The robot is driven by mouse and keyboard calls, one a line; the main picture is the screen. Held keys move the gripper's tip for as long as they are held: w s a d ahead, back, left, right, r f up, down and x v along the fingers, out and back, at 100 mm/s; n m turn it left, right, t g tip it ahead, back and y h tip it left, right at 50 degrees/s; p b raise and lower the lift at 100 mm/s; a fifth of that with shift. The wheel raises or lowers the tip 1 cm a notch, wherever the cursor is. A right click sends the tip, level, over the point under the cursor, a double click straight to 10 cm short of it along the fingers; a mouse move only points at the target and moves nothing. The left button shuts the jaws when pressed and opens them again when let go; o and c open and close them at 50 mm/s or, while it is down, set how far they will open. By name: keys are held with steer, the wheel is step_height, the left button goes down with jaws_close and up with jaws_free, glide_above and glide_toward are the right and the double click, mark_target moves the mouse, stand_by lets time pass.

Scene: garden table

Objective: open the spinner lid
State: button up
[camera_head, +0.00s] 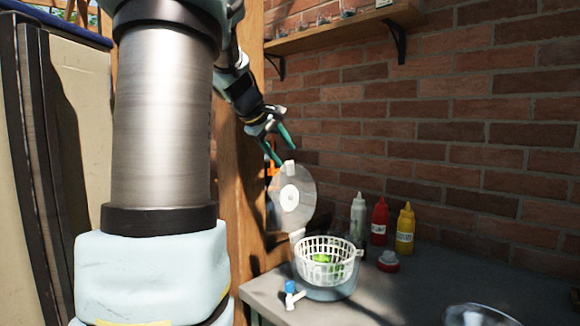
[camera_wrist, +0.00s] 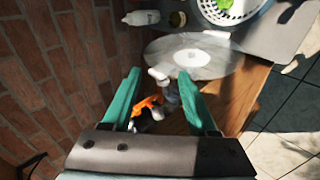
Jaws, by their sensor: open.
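The spinner's round clear lid (camera_head: 291,198) stands about upright at the left of the spinner, raised off its opening, with a white hub in its middle. The lid also shows in the wrist view (camera_wrist: 217,66). The spinner's white basket (camera_head: 338,246) sits in a clear bowl with green leaves inside; part of it shows in the wrist view (camera_wrist: 232,14). A white tab (camera_head: 289,168) is at the lid's upper edge. My gripper (camera_head: 284,156) is open and empty just above this tab. In the wrist view, my gripper (camera_wrist: 158,75) has its fingers apart; contact cannot be told.
A clear bottle (camera_head: 357,218), a red bottle (camera_head: 380,222) and a yellow bottle (camera_head: 405,230) stand behind the spinner by the brick wall. A blue-topped white piece (camera_head: 291,294) is in front. An orange object (camera_wrist: 150,102) lies below my fingers.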

steer(key=shift+v, duration=1.75)
